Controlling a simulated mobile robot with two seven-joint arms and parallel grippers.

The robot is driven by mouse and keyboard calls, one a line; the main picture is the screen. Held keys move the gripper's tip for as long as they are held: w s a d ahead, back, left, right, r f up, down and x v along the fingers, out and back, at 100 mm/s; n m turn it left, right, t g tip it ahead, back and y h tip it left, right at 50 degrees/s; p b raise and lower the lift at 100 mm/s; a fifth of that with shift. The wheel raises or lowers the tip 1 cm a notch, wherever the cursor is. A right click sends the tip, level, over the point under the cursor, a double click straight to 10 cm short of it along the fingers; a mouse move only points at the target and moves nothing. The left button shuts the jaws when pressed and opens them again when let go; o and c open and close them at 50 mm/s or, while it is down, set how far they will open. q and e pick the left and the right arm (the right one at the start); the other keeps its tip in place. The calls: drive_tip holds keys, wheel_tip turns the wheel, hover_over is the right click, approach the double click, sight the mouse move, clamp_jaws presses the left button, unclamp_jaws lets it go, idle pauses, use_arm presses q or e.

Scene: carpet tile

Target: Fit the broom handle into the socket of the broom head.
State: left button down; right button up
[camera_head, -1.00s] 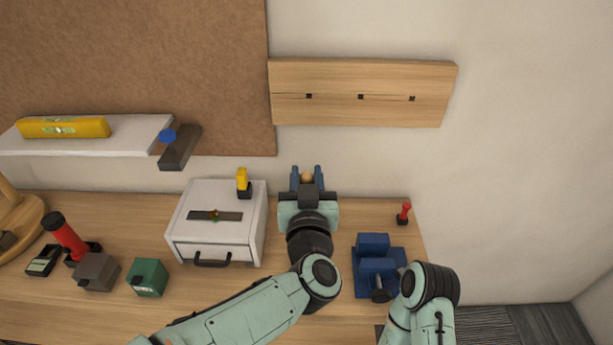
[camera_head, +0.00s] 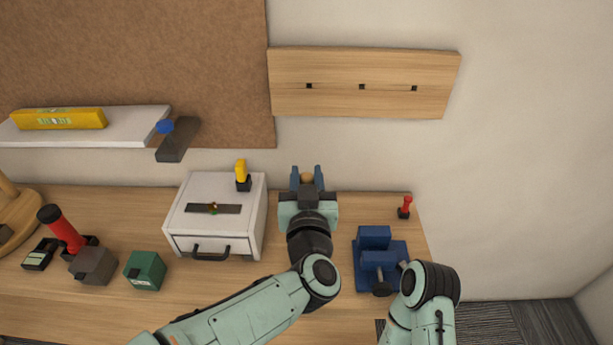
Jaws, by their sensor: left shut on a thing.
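My left gripper (camera_head: 306,175) is in the middle of the view, above the wooden workbench, with its blue fingers pointing toward the wall. It is shut on a small round wood-coloured piece (camera_head: 307,179). Only the rounded end of this piece shows between the fingers; the gripper body hides the rest, and I cannot tell whether it is the broom handle. I can make out no broom head or socket. My right arm shows at the lower right, but its gripper is out of view.
A white drawer box (camera_head: 183,220) stands left of the gripper and a blue vise (camera_head: 375,240) right of it. A wooden board (camera_head: 335,104) with several dark holes is on the wall. A shelf (camera_head: 90,134) carries a yellow level (camera_head: 58,119). The workbench (camera_head: 225,290) holds tools at left.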

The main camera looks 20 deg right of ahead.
use_arm(q)
drive_tip(key=c, duration=0.7)
unclamp_jaws()
drive_tip(key=v, duration=1.3)
drive_tip(key=shift+s+a+b, duration=0.1)
drive_tip(key=shift+s+b, duration=0.1)
drive_tip(key=shift+b, duration=0.15)
